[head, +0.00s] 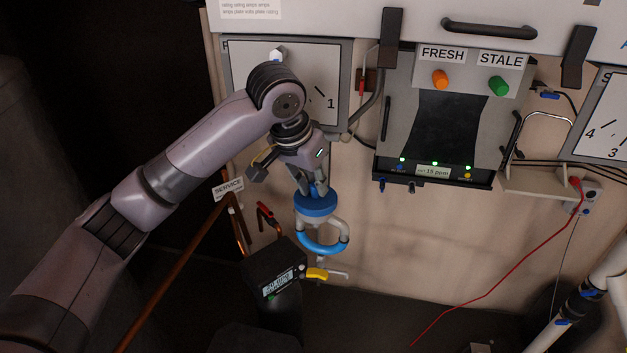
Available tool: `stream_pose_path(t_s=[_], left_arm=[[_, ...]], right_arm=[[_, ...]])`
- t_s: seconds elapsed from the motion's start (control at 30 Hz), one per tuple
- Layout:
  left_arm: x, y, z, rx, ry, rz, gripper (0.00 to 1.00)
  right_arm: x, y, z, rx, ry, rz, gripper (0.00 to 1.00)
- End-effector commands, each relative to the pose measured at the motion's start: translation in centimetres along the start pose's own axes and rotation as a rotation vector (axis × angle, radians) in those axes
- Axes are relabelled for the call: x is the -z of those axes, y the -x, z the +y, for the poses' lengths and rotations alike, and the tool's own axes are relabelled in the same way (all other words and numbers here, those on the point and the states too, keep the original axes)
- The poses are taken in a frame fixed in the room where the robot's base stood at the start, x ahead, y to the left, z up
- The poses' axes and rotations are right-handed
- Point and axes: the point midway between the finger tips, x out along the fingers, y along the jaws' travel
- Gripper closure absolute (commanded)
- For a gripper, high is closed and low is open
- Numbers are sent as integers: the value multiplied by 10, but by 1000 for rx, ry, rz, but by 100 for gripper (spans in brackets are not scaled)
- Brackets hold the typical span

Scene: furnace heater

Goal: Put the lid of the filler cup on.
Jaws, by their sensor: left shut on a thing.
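My left gripper (311,188) comes in from the left and points down, shut on the round blue lid (316,205). The lid is roughly level, just above a pale grey fitting with a curved blue tube (322,248). The filler cup cannot be made out apart from this fitting; the lid hides whatever is right under it. I cannot tell whether the lid touches anything below. My right gripper is not in view.
A black box with a display (277,277) and a yellow lever (317,273) stand just below. A copper pipe with a red handle (266,211) is close on the left. The sloped panel (447,130) is to the right. The wall below it is fairly clear.

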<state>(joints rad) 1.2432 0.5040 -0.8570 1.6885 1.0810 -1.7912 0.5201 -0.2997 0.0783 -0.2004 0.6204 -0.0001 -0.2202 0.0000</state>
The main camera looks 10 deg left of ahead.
Motion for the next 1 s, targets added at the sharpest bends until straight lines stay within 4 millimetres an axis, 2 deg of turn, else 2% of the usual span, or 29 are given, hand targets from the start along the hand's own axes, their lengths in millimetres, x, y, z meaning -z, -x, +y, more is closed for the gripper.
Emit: stream_pose_path(t_s=[0.07, 0.1, 0.43, 0.77, 0.87, 1.0], left_arm=[[-2, -2, 0, 0, 0, -6, 100], [-2, -2, 0, 0, -1, -7, 82], [-1, -1, 0, 0, 0, -5, 60], [-1, 0, 0, -1, 0, -4, 59], [0, 9, 0, -1, -1, -1, 59], [0, 33, 0, 0, -1, 0, 59]], right_arm=[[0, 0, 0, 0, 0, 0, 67], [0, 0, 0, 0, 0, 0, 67], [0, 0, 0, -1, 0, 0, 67], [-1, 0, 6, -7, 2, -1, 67], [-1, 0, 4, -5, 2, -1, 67], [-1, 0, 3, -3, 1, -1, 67]])
